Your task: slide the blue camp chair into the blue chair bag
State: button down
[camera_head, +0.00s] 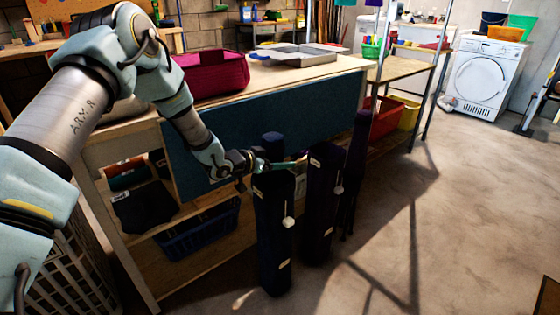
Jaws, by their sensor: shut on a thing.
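A tall, slim dark blue bag (275,230) stands upright on the floor in front of the workbench, with a pale tag and a white toggle hanging on its side. A dark blue upright piece, which looks like the top of the blue camp chair (272,144), shows above the bag's mouth. The chair's lower part is hidden, seemingly inside the bag. My gripper (266,163) reaches in from the left at the height of the bag's mouth and is shut on the chair. The fingers are small and dark here, so the exact contact is hard to see.
A second dark, purplish bag (322,205) with a white toggle stands close to the right. A dark slim bundle (355,165) stands behind it. The workbench (300,75) with a blue panel (225,150) is just behind. Concrete floor (450,220) is open to the right.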

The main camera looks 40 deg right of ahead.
jog(key=shift+d+f, duration=0.1)
jog(key=shift+f, duration=0.1)
jog(key=shift+c, duration=0.8)
grip_release()
jog(key=shift+o, duration=0.8)
jog(key=shift+a+f, duration=0.2)
jog(key=v, duration=1)
jog(key=shift+a+r+b, duration=0.25)
jog(key=shift+r+b, duration=0.1)
jog(key=shift+b, duration=0.05)
